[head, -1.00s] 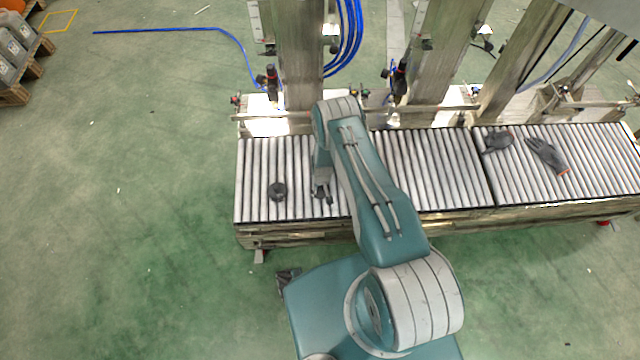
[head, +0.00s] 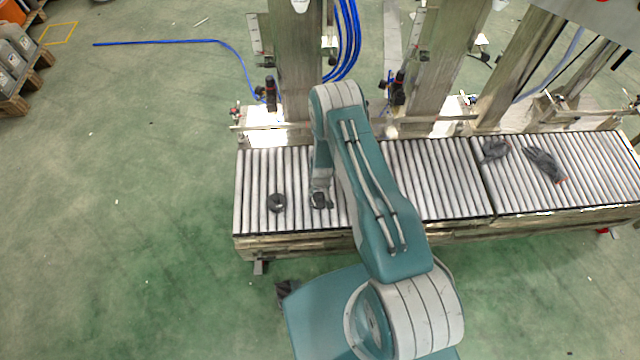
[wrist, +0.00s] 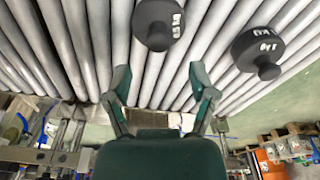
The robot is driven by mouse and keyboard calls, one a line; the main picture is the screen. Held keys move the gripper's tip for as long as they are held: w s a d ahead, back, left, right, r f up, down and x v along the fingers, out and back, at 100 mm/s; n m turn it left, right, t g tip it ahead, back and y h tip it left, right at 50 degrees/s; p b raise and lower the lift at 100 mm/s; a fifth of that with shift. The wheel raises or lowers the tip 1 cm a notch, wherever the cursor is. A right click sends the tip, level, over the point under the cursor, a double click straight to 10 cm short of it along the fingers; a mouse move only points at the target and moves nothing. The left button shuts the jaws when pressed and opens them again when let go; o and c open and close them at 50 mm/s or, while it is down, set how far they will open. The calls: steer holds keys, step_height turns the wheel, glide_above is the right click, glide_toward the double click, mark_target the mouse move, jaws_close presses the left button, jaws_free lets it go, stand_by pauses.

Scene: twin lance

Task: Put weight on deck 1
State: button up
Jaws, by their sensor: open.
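Two dark round weights with knobs and white markings show in the wrist view: one near the top middle (wrist: 156,24), one at the right (wrist: 262,50). In the head view one weight (head: 277,203) rests on the left roller conveyor (head: 436,170), left of my gripper (head: 320,199). The other weight cannot be told clearly from my gripper there. In the wrist view my gripper (wrist: 160,82) is open, with nothing between its fingers. The top-middle weight lies ahead of the gap, apart from the fingers. No label shows which surface is deck 1.
A right conveyor section (head: 600,170) holds a pair of dark gloves (head: 543,164). Metal columns (head: 298,70) and blue hoses (head: 346,40) stand behind the conveyor. Pallets with containers (head: 15,60) are at the far left. The green floor at left is mostly clear.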

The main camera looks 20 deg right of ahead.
step_height(320, 180, up, 41)
steer(key=a+t, duration=0.1)
steer(key=t, duration=0.1)
steer(key=s+r+t, duration=0.1)
steer(key=s+r, duration=0.9)
steer(key=r, duration=0.5)
steer(key=s+r, duration=0.3)
steer(key=s, duration=0.4)
steer(key=s+r+m+t, duration=0.1)
steer(key=s+r, duration=0.2)
steer(key=s, duration=0.5)
steer(key=shift+s+d, duration=0.3)
steer(key=shift+d, duration=0.1)
